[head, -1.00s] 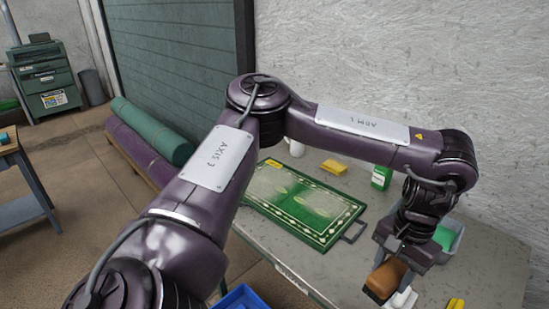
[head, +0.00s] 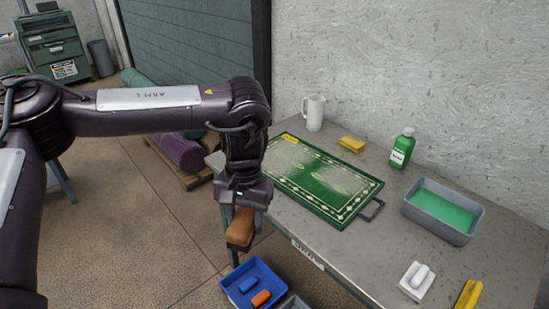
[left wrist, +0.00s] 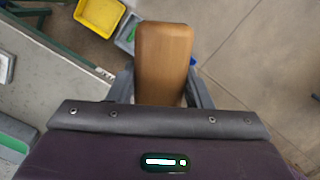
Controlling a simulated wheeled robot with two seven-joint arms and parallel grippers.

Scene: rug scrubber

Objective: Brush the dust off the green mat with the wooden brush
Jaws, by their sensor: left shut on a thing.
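The green mat (head: 312,178) lies on the grey table, with a patterned border, pale dusty patches in its middle and a dark handle at its right end. My left gripper (head: 242,212) is shut on the wooden brush (head: 239,232). It holds the brush off the table's front edge, to the left of the mat and apart from it. In the left wrist view the brush (left wrist: 163,62) sits between the gripper's fingers, its brown top showing. Its bristles are hidden. My right gripper is in neither view.
On the table (head: 330,258) are a white mug (head: 314,113), a yellow sponge (head: 351,144), a green bottle (head: 402,149), a grey tub of green liquid (head: 442,211) and a white scrubber (head: 416,281). A blue bin (head: 251,283) stands below the front edge.

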